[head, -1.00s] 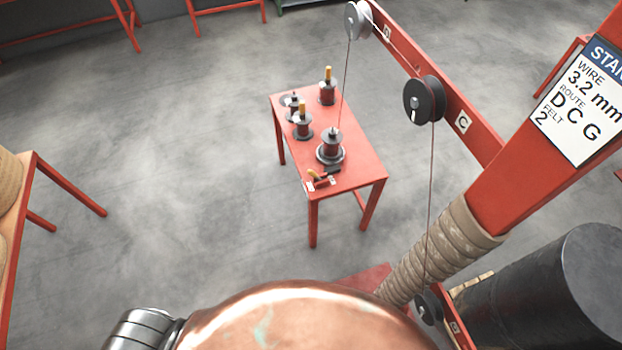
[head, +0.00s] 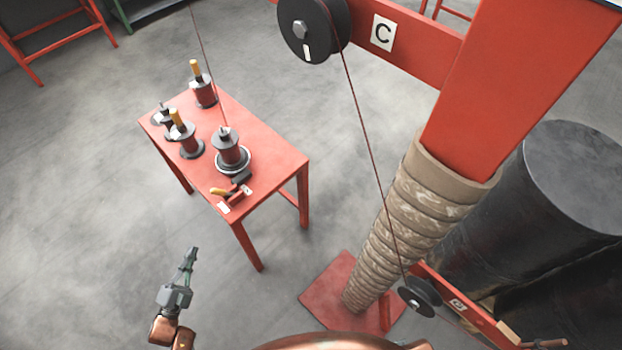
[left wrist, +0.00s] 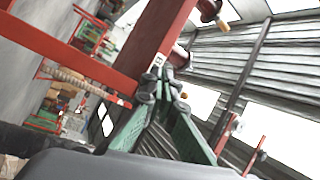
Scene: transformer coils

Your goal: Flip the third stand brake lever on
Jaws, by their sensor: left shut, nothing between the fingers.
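A small brake lever with a yellow handle (head: 219,191) sits on a red mount at the near edge of a red table (head: 270,158). White labels lie on either side of it, too small to read. Beside it, a wire spool (head: 230,152) stands on a round base. My left gripper (head: 192,252) is shut and empty, pointing up in the picture. It is below and left of the lever, apart from the table. Its shut fingers also show in the left wrist view (left wrist: 170,90), pointing away from the lever. My right gripper is not in view.
Several more spools (head: 186,138) stand on the table's far part. A red post (head: 500,90) with a wrapped lower part (head: 405,215), a C pulley (head: 313,28) and a lower pulley (head: 419,296) stands to the right. Black drums (head: 570,180) are behind it. Floor left is clear.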

